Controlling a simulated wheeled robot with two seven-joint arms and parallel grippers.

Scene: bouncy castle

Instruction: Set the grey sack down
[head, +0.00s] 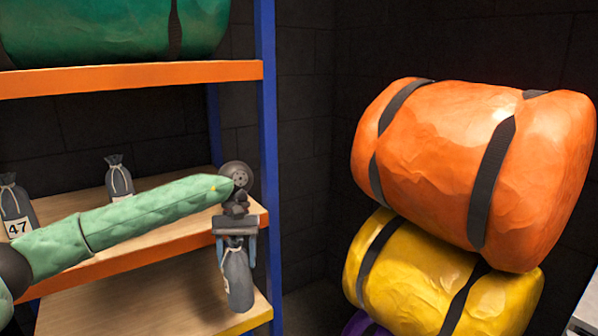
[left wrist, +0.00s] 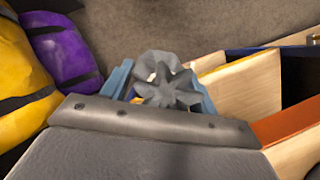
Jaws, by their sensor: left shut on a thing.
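A small grey sack (head: 237,280) with a tied neck hangs upright from my left gripper (head: 235,240). The gripper's blue fingers are shut on the sack's neck. It is in front of the shelf unit's right end, below the orange-edged middle shelf (head: 190,238). The left wrist view shows the gathered top of the grey sack (left wrist: 167,88) between the blue fingers (left wrist: 160,85). In the head view I cannot tell whether the sack's bottom touches the lower shelf (head: 150,298). My right gripper is in neither view.
Two other grey sacks, one marked 47 (head: 17,205) and one farther back (head: 119,178), stand on the middle shelf. A blue post (head: 267,150) stands right of my gripper. Large orange (head: 440,160) and yellow (head: 415,280) rolls are stacked at right.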

